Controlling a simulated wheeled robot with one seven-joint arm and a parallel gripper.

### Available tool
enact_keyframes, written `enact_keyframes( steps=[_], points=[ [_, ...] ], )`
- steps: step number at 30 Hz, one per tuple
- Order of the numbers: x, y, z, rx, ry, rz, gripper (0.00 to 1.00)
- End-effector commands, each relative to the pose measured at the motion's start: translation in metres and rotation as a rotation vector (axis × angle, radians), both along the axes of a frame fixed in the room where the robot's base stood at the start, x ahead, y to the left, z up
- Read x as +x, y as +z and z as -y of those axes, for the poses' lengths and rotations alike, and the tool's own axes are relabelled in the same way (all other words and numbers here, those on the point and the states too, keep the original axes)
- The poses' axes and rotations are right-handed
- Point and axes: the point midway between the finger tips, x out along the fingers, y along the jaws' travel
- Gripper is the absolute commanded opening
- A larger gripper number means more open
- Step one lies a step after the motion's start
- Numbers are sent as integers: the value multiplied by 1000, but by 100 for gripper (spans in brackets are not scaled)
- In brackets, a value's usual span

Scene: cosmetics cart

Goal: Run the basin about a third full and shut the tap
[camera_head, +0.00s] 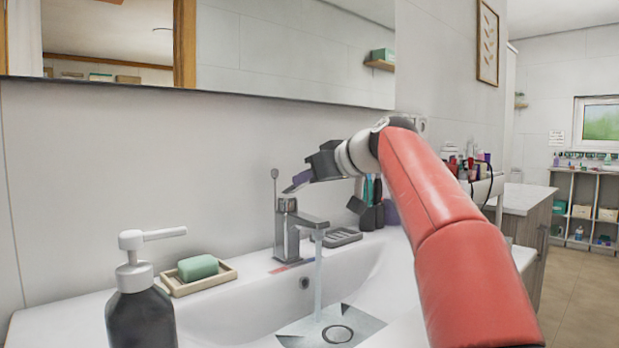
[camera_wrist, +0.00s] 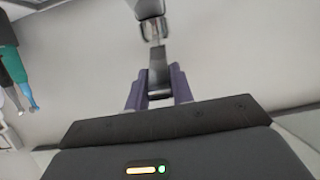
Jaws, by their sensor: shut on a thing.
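The grey metal tap (camera_head: 291,232) stands on the back rim of the white basin (camera_head: 235,313). A stream of water (camera_head: 318,275) falls from its spout. A grey, shiny patch surrounds the drain (camera_head: 338,333); I cannot tell how deep any water there is. My gripper (camera_head: 291,186) is just above the tap's top. In the wrist view, its purple fingers are on either side of the grey tap lever (camera_wrist: 159,70), and my gripper (camera_wrist: 160,85) is shut on it. The arm and gripper hide part of the lever in the head view.
A black soap pump (camera_head: 140,310) stands front left, beside a green soap (camera_head: 198,267) on a wooden dish (camera_head: 215,283). A grey soap dish (camera_head: 342,238) and dark brushes (camera_head: 371,210) are right of the tap. The mirror (camera_head: 290,50) hangs above.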

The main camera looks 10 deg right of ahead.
Motion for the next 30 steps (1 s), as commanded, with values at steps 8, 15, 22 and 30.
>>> enact_keyframes(
  steps=[8, 15, 22, 30],
  points=[
    [-1, -2, -1, 0, 2, -7, 25],
    [-1, -1, -1, 0, 1, -5, 45],
    [-3, 0, 1, 0, 0, -2, 45],
    [-33, 14, 23, -1, -2, -2, 45]
  ],
)
